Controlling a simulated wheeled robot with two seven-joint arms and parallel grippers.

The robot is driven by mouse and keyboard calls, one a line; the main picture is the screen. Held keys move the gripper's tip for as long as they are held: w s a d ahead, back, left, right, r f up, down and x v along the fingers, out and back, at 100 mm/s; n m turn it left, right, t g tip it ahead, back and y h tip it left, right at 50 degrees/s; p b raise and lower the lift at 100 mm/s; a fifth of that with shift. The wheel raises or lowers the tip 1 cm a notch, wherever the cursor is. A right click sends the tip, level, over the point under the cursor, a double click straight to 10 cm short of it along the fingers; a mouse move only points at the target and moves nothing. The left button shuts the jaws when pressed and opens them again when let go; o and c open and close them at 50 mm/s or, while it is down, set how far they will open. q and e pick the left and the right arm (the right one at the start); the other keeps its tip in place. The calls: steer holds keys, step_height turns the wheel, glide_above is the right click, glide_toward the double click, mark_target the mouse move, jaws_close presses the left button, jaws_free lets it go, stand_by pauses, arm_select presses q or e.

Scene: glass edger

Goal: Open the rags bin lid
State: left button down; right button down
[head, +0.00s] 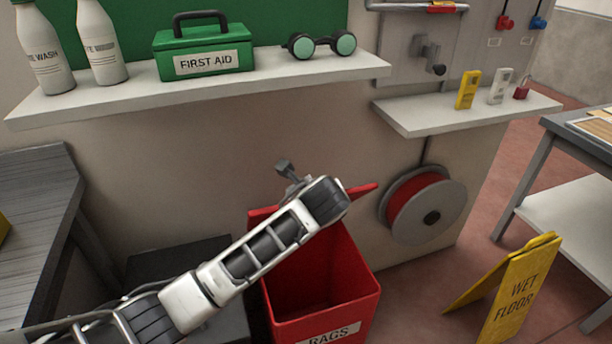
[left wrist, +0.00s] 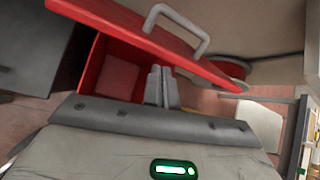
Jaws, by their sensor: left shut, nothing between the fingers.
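The red rags bin (head: 355,304) stands on the floor below the shelf, with a RAGS label on its front. Its red lid (head: 362,190) is tilted up at the back, and I see into the bin's interior. My left arm crosses in front of the lid and hides much of it. In the left wrist view the lid (left wrist: 120,22) is raised with a grey loop handle (left wrist: 178,38) on its outer face. My left gripper (left wrist: 161,87) is shut and empty, close to the lid's underside and the bin opening; contact is unclear. My right gripper is out of view.
A shelf (head: 200,92) with bottles, a first aid box and goggles is above the bin. A red hose reel (head: 425,205) hangs to its right. A yellow wet floor sign (head: 515,290) stands at the right. A grey bench (head: 35,200) is at the left.

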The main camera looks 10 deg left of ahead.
arm_select(q)
steer(key=s+d+f+n+h, duration=0.2)
steer(key=s+f+n+h, duration=0.1)
steer(key=s+f+n, duration=0.5)
steer(key=s+a+f+n+t+h, duration=0.1)
steer(key=s+a+f+n, duration=0.1)
steer(key=s+n, duration=0.6)
steer(key=s+a+f+n+t+h, duration=0.1)
steer(key=s+a+f+n+h, duration=0.1)
steer(key=s+n, duration=0.6)
step_height(320, 180, down, 2)
steer(key=s+a, duration=0.1)
steer(key=s, duration=0.1)
steer(key=shift+s, duration=0.35)
steer(key=shift+d, duration=0.1)
